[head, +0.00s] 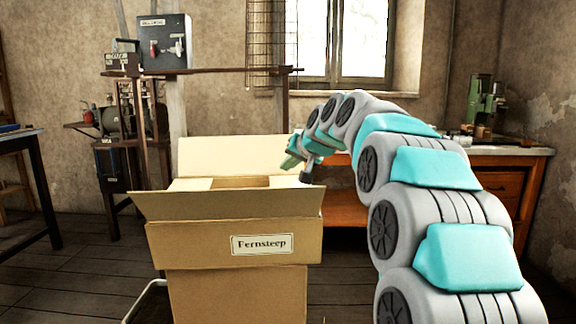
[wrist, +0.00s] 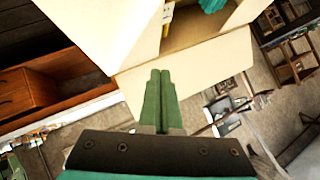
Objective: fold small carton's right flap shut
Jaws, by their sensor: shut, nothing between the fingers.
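The tan carton labelled "Fernsteep" (head: 225,258) stands upright in the middle of the head view. Its near flap (head: 225,206) leans outward toward me and its far flap (head: 235,155) stands up. A pale side flap (head: 292,182) shows at the right of the opening, partly hidden by the near flap; its exact angle is unclear. In the wrist view, a broad pale panel (wrist: 100,28), apparently this right flap, lies left of the opening (wrist: 205,32). My gripper (head: 291,161) is at the carton's far right corner. Its green fingers (wrist: 160,73) are shut and empty, close to a pale flap edge; contact is unclear.
A wooden bench (head: 525,153) stands behind at the right, with an orange drawer (head: 497,185). A dark control box (head: 164,43) and a machine stand are behind at the left. The floor left of the carton (head: 70,275) looks mostly clear.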

